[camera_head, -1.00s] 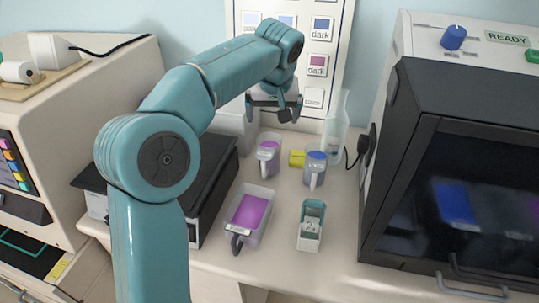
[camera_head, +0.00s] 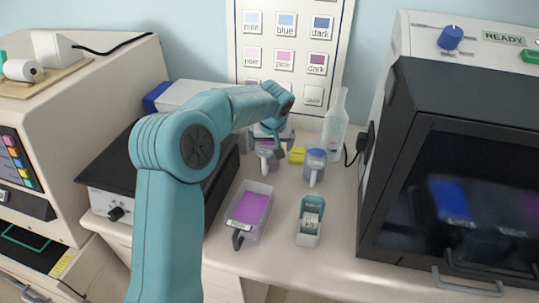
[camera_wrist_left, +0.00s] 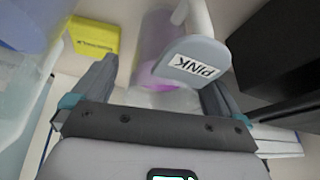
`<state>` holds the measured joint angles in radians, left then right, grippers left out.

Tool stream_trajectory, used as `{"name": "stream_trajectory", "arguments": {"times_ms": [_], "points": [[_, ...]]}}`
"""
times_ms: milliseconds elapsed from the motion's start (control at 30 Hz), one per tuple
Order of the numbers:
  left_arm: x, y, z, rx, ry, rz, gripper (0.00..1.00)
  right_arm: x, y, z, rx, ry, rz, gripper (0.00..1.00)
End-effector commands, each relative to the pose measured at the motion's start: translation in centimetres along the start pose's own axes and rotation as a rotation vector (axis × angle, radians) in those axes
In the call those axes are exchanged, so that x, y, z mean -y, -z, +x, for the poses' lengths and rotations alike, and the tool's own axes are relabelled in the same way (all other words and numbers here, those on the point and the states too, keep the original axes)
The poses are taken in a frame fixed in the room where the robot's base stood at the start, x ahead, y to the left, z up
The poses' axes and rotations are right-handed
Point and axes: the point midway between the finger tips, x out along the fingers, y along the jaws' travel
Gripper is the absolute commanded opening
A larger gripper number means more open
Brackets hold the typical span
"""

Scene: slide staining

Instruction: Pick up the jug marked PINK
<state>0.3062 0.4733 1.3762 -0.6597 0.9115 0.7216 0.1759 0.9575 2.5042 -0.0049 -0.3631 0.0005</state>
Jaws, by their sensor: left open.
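The jug marked PINK (camera_head: 266,160) stands on the bench below the colour chart, partly hidden by my left gripper (camera_head: 271,143). In the left wrist view the jug (camera_wrist_left: 165,50) is translucent with pink-purple liquid. Its grey handle tab (camera_wrist_left: 198,65) carries the PINK label. My left gripper is open, its fingers apart on either side of the jug as seen in the wrist view. Whether the fingers touch the jug cannot be told. My right gripper is not in view.
A jug with blue liquid (camera_head: 316,166) stands to the right, with a yellow block (camera_head: 297,155) between. A clear bottle (camera_head: 335,125) stands behind. A tray of purple liquid (camera_head: 238,226) and a slide box (camera_head: 310,222) stand in front. A dark cabinet (camera_head: 450,190) bounds the right.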

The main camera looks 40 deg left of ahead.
Motion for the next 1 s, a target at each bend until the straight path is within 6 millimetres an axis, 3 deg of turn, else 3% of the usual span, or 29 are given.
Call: {"name": "stream_trajectory", "arguments": {"times_ms": [267,300,467,500,767,1000], "points": [[0.0,0.1,0.6,-0.001,-0.001,-0.002,1.0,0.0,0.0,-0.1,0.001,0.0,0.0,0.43],[0.0,0.1,0.6,-0.001,-0.001,-0.001,0.94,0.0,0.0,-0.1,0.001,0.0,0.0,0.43],[0.0,0.1,0.6,-0.001,-0.001,-0.001,0.41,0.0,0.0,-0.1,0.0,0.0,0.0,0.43],[0.0,0.1,0.5,-0.003,-0.001,-0.002,0.39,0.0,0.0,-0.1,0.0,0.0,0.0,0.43],[0.0,0.2,0.3,-0.004,-0.002,-0.002,0.38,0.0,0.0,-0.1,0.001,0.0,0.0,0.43],[0.1,1.3,-2.2,-0.007,-0.003,-0.004,0.38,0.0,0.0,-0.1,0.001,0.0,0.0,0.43]]}}
